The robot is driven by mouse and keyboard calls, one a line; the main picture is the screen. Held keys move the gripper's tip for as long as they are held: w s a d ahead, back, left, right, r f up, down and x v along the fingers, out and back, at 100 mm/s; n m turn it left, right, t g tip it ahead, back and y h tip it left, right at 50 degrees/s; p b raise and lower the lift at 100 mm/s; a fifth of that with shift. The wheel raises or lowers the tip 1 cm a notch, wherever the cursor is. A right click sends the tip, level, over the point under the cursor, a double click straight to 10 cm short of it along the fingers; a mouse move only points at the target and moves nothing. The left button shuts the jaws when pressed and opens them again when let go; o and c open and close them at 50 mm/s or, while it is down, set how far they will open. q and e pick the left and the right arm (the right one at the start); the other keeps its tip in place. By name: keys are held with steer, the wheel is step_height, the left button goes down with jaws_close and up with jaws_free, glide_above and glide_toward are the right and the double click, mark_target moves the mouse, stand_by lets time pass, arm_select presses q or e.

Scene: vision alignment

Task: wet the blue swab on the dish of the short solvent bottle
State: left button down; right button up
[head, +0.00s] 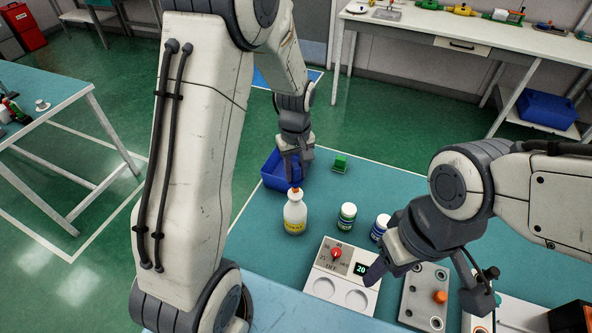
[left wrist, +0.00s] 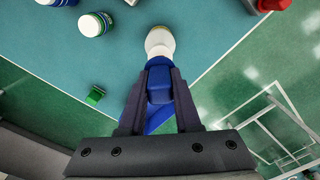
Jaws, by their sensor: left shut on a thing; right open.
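The blue swab (left wrist: 159,84) is in my left gripper (head: 294,178), which is shut on it; the fingers also frame it in the left wrist view (left wrist: 158,92). A white bottle with a yellow label (head: 295,216) stands upright on the bench directly below this gripper. Its white top also shows in the left wrist view (left wrist: 160,40), just beyond the swab. A small orange piece shows at the bottle's top in the head view; I cannot tell whether swab and bottle touch. My right gripper (head: 428,290) is open and empty above the bench's front right.
A blue bin (head: 273,170) sits behind the bottle. Two white-capped jars (head: 347,217) (head: 380,227) stand to its right, and a green block (head: 340,163) lies behind them. A white device with a red knob (head: 343,275) and a grey plate (head: 424,297) are in front.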

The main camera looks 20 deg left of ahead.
arm_select(q)
steer(key=shift+f+b, duration=0.55)
steer(key=shift+f, duration=0.4)
stand_by(0.8)
stand_by(1.3)
step_height(320, 180, up, 7)
steer(key=p, duration=0.6)
steer(key=shift+d, duration=0.1)
stand_by(0.8)
